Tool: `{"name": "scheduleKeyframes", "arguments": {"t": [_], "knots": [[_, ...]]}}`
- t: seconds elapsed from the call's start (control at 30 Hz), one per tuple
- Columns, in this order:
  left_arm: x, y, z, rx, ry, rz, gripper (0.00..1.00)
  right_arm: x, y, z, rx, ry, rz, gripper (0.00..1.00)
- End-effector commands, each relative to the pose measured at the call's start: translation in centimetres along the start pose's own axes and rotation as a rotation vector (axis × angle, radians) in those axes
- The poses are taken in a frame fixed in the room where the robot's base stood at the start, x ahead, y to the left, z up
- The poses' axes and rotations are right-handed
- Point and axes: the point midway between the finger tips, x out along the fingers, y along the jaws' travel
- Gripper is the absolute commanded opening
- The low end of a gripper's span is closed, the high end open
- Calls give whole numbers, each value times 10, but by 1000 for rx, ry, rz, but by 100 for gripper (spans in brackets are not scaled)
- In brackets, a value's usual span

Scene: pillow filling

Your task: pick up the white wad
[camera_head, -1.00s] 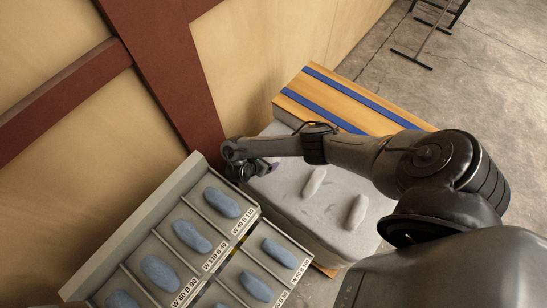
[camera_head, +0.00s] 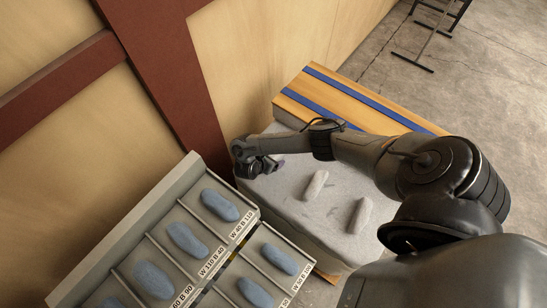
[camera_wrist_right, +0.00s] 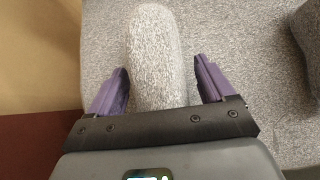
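In the right wrist view a pale grey-white wad (camera_wrist_right: 158,50) lies lengthwise on the grey padded surface (camera_wrist_right: 240,40). My right gripper (camera_wrist_right: 163,72) is open, with one purple finger on each side of the wad's near part. Small gaps show between the fingers and the wad, and its near end is hidden behind the gripper body. In the head view my right gripper (camera_head: 272,163) is over the left part of the grey surface, and it hides the wad there. Two more pale wads (camera_head: 315,185) and (camera_head: 359,215) lie to its right. My left gripper is not in view.
A divided tray (camera_head: 137,222) with several blue wads (camera_head: 220,205) and labels stands at the lower left. A wooden board with blue stripes (camera_head: 350,97) lies behind the grey surface. A wooden wall (camera_head: 255,60) and dark red beam (camera_head: 175,80) stand close behind the gripper.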

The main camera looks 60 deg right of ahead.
Motion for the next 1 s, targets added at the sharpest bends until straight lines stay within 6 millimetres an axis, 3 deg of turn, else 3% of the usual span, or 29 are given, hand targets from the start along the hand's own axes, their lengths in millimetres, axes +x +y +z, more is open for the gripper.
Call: {"name": "scheduleKeyframes", "arguments": {"t": [0.03,0.37,0.73,1.0], "knots": [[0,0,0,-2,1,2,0,0,0,0,0,0,0,74],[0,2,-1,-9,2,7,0,0,0,0,0,0,0,24],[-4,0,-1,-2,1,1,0,-3,0,3,0,0,0,24],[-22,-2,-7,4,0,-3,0,-21,0,21,1,1,0,24]]}}
